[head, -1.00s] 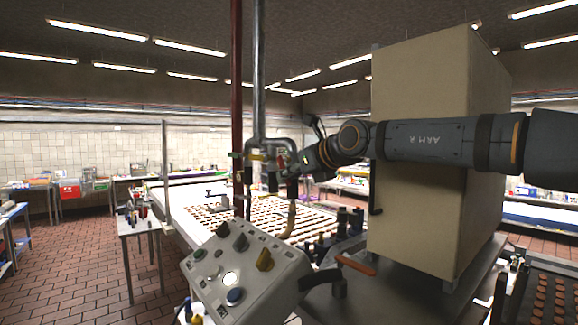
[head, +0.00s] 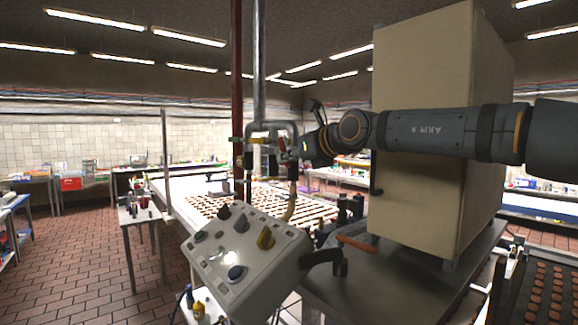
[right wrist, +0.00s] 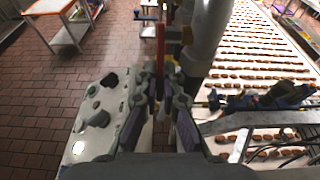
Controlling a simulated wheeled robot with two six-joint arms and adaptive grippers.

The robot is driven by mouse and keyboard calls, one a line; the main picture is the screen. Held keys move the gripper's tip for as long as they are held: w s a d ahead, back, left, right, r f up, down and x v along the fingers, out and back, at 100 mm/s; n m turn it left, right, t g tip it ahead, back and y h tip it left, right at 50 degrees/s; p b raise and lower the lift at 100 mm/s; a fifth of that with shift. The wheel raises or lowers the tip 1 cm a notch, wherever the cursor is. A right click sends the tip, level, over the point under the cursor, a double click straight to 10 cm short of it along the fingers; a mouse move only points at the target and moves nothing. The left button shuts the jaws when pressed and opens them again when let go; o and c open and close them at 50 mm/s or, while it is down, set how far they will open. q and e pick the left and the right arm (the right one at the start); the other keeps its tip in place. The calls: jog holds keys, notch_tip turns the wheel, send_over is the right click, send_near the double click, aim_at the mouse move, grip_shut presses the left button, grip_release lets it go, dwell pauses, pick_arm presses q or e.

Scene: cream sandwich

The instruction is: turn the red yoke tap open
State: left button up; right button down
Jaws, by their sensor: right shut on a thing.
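A red yoke tap shows as a narrow red bar (right wrist: 160,46) in the right wrist view, rising between my fingertips. In the head view it is a small red patch beside the pipework, mostly hidden by my gripper. My right gripper (right wrist: 164,90) is shut on it, with dark fingers on both sides. In the head view my right gripper (head: 290,146) reaches in from the right to the bent grey pipe (head: 272,126). The tap's grasped part is hidden between the fingers. My left gripper is out of view.
A control box (head: 245,262) with knobs stands below the tap. A dark red pipe (head: 237,70) and a grey pipe (head: 259,60) rise close by. A tall beige cabinet (head: 425,190) stands behind my right arm. A conveyor (head: 175,200) with biscuits runs behind.

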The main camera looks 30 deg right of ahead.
jog(key=t+b, duration=0.1)
jog(key=b, duration=0.1)
jog(key=f+t+b, duration=0.1)
jog(key=shift+w+f+b, duration=0.15)
jog(key=shift+w+b, duration=0.25)
jog(key=shift+w+t, duration=0.15)
jog(key=shift+t, duration=0.45)
jog(key=shift+w+t, duration=0.5)
jog(key=shift+t, duration=0.7)
jog(key=shift+r+t, duration=0.2)
jog(key=shift+t, duration=0.4)
jog(key=shift+w+r, duration=0.1)
jog(key=c, duration=1.8)
grip_release()
jog(key=shift+a, duration=0.1)
jog(key=shift+w+a+y, duration=0.1)
jog(key=shift+w+y, duration=0.05)
jog(key=shift+y, duration=0.15)
